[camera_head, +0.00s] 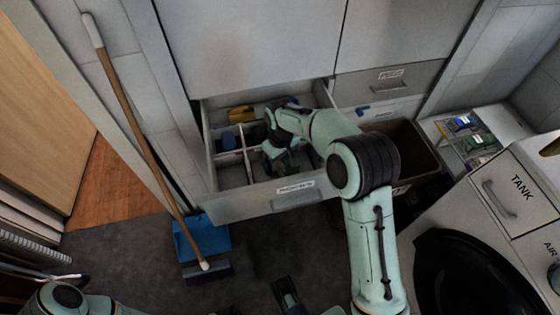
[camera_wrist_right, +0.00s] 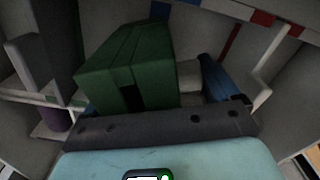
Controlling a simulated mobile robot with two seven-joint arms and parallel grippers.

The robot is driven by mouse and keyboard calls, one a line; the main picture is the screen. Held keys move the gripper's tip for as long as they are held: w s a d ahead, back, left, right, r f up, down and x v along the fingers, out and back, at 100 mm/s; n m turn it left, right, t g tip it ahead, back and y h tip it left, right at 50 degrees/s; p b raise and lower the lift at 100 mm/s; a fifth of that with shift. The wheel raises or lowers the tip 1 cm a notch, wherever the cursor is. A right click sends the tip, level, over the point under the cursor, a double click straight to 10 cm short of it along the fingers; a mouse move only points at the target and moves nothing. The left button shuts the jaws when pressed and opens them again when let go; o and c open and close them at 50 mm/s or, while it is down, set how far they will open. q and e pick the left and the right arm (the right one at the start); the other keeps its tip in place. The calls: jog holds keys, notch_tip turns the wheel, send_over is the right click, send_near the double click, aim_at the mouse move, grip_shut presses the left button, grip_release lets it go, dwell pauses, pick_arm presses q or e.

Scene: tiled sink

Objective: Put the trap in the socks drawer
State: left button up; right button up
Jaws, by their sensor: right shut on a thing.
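A green blocky thing, which I take to be the trap (camera_wrist_right: 125,70), fills the middle of the right wrist view. My right gripper (camera_head: 278,153) reaches down into an open drawer (camera_head: 232,192) with dividers, and it is shut on the green thing. In the head view my gripper and wrist hide most of it. I cannot tell whether it touches the drawer floor. The label on this drawer's front is too small to read surely. A dark gripper-like part (camera_head: 286,293) at the bottom edge looks like my left gripper; its fingers do not show clearly.
The drawer also holds a yellow thing (camera_head: 241,113) and a blue thing (camera_head: 228,141). A closed labelled drawer (camera_head: 375,83) is at the right. A bin (camera_head: 412,145) stands right of the open drawer. A long-handled broom (camera_head: 140,125) and blue dustpan (camera_head: 205,238) stand at left.

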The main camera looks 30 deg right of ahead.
jog(key=shift+f, duration=0.15)
jog(key=shift+f, duration=0.15)
jog(key=o, duration=0.8)
jog(key=shift+o, duration=0.2)
notch_tip(320, 180, up, 12)
jog(key=shift+r+p, duration=0.2)
jog(key=shift+p, duration=1)
